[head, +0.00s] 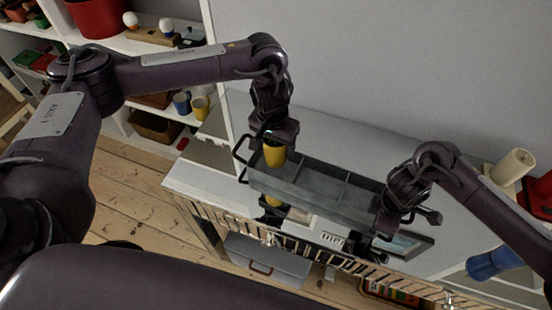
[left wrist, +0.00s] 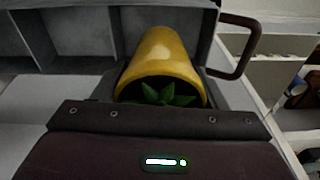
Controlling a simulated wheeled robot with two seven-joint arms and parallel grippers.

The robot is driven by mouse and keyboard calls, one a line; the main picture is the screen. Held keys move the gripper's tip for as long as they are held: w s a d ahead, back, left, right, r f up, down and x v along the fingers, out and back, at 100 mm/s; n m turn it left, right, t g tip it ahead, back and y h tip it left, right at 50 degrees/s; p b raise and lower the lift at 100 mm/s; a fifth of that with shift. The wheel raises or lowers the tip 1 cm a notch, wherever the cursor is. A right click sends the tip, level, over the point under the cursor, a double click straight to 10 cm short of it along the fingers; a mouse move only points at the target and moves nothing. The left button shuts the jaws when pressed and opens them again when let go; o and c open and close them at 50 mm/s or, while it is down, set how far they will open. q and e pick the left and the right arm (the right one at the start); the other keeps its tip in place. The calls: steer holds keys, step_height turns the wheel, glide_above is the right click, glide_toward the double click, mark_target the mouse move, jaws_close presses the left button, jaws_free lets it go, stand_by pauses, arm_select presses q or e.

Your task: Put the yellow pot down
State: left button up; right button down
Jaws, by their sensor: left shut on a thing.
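The yellow pot (head: 275,156) with green leaves is held by my left gripper (head: 272,140) at the left end compartment of a grey divided tray (head: 318,180). In the left wrist view the pot (left wrist: 165,60) shows next to the tray's wall and dark end handle (left wrist: 240,48). I cannot tell whether its base touches the tray floor. Another yellow patch shows below the tray's front wall; I cannot tell what it is. My right gripper (head: 372,238) is at the tray's right end, which it partly hides; its fingers are not clear.
The tray is over a white top (head: 195,185) with a slatted front edge. A dark-framed flat thing (head: 408,243) lies to its right. A blue cup (head: 493,263) and cream cylinder (head: 512,167) are further right. Shelves with mugs (head: 200,107) stand at left.

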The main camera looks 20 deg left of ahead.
mark_target(276, 156)
arm_select(q)
steer(key=shift+f, duration=2.8)
steer(key=shift+f, duration=0.1)
steer(key=o, duration=1.3)
steer(key=r, duration=0.4)
steer(key=s+r, duration=0.1)
steer(key=r, duration=0.7)
steer(key=shift+s+a+r, duration=0.1)
steer(key=shift+s, duration=0.15)
arm_select(e)
steer(key=c, duration=2.1)
jaws_free()
steer(key=o, duration=0.5)
